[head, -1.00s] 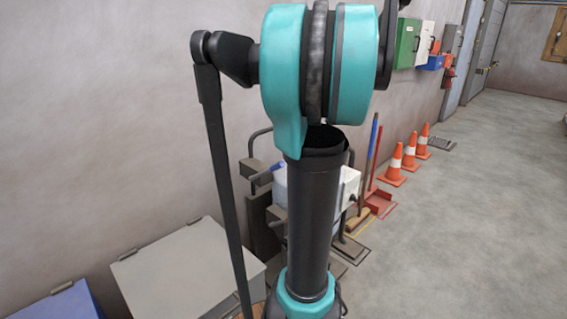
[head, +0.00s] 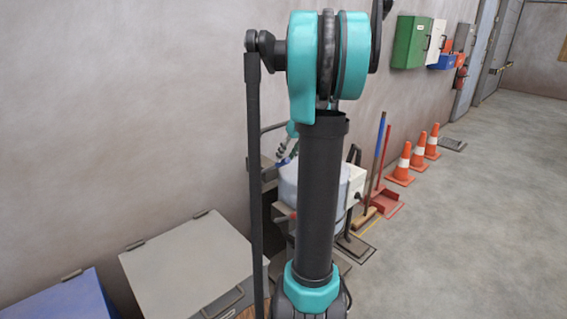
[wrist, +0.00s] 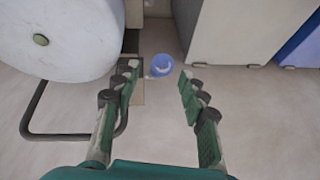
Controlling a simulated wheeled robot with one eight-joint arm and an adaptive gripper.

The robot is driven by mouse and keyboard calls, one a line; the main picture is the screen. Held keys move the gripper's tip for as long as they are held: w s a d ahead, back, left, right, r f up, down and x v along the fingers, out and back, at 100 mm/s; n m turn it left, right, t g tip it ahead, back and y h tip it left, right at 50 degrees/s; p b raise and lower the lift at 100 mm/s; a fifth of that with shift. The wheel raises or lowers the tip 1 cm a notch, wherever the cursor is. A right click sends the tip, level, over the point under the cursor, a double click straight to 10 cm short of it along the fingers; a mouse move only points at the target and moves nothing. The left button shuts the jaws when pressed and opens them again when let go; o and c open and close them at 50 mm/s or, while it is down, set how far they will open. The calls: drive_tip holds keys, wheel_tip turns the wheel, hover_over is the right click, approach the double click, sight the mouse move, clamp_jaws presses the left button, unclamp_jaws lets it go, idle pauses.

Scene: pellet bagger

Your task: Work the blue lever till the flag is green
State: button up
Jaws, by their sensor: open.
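A round blue part (wrist: 162,65), which looks like the end of the blue lever, shows in the wrist view just beyond and between my fingertips. My gripper (wrist: 158,75) is open, with one finger on each side and nothing held. A gap shows between the fingers and the blue part. In the head view, my gripper is partly hidden behind my own dark column. A small blue patch (head: 286,161) shows beside it; I cannot tell if it is the lever. I cannot make out the flag or a green colour on it.
A grey bin (head: 190,265) and a blue bin (head: 62,300) stand along the wall.

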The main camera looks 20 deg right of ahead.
sight(283, 161)
drive_tip(key=shift+x, duration=2.05)
clamp_jaws()
